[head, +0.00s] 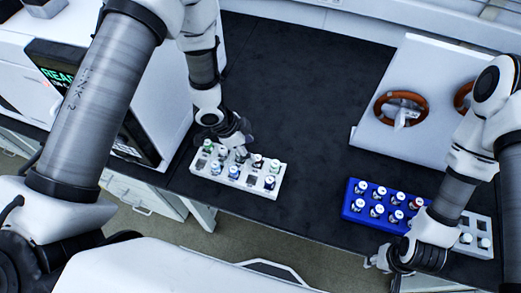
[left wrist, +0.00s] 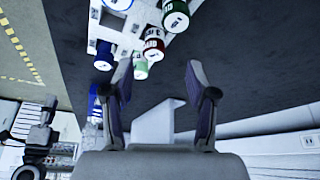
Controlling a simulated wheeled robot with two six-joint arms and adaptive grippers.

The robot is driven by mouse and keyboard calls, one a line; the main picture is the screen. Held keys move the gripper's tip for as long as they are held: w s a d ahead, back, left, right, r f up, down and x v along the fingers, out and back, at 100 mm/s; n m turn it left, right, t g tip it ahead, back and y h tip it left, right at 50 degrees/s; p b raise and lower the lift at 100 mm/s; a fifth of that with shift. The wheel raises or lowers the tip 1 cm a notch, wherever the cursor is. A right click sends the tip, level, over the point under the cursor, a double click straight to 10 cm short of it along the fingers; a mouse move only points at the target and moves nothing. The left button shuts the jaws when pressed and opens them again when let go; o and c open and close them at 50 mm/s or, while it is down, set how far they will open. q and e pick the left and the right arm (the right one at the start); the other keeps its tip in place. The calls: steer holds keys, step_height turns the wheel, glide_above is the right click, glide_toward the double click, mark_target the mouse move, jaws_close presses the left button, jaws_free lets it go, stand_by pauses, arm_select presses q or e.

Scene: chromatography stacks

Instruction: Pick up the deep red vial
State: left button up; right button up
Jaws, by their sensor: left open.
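A deep red vial with a white cap (left wrist: 153,48) stands in the white rack (left wrist: 128,22) in the left wrist view, between a green vial and a blue one. In the head view, a dark reddish vial (head: 257,161) in the white rack (head: 235,187) looks like the same one. My left gripper (head: 241,150) is over the back of this rack. Its fingers (left wrist: 160,85) are apart and empty in the left wrist view, short of the red vial. My right gripper (head: 376,264) is low at the right, in front of the blue rack; its fingers are too small to read.
The blue rack (head: 347,208) holds several vials, one with a red label (head: 415,203). Another white rack (head: 487,250) is partly behind my right arm. A white sloped panel with orange-brown rings (head: 375,145) stands at the back. The dark bench (head: 290,90) is clear between them.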

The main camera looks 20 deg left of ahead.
mark_target(258, 158)
arm_select(q)
steer(key=d+f+p, duration=0.1)
steer(key=d+f, duration=0.1)
steer(key=f, duration=0.1)
steer(key=shift+s+d+f+p, duration=0.1)
steer(key=shift+s+d+p, duration=0.05)
steer(key=shift+p, duration=0.25)
steer(key=shift+a+x, duration=0.25)
steer(key=shift+x, duration=0.85)
steer(key=shift+f, duration=0.25)
steer(key=shift+d+r, duration=0.1)
jaws_close()
steer(key=shift+r, duration=0.1)
